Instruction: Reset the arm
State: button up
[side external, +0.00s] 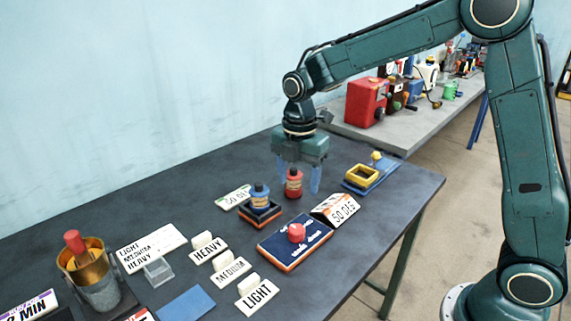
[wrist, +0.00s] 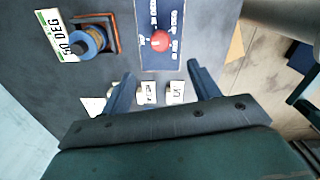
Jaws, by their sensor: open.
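My gripper (side external: 298,186) hangs pointing down over the far part of the dark table, its two blue fingers spread apart. A red bottle with a dark cap (side external: 293,185) appears between or just behind the fingers in the side view; I cannot tell which, and I do not make it out in the wrist view. In the wrist view my open gripper (wrist: 160,70) shows nothing held between the fingers.
HEAVY (side external: 208,250), MEDIUM and LIGHT labels and a metal pot (side external: 90,280) are nearer the camera.

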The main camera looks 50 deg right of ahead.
jog(key=s+d+r+m+t, duration=0.2)
jog(key=s+r+m+t, duration=0.1)
jog(key=s+r+m, duration=0.7)
jog(key=s+d+m+t, duration=0.2)
jog(key=s+m, duration=0.8)
jog(key=s, duration=0.5)
jog(key=shift+t, duration=0.3)
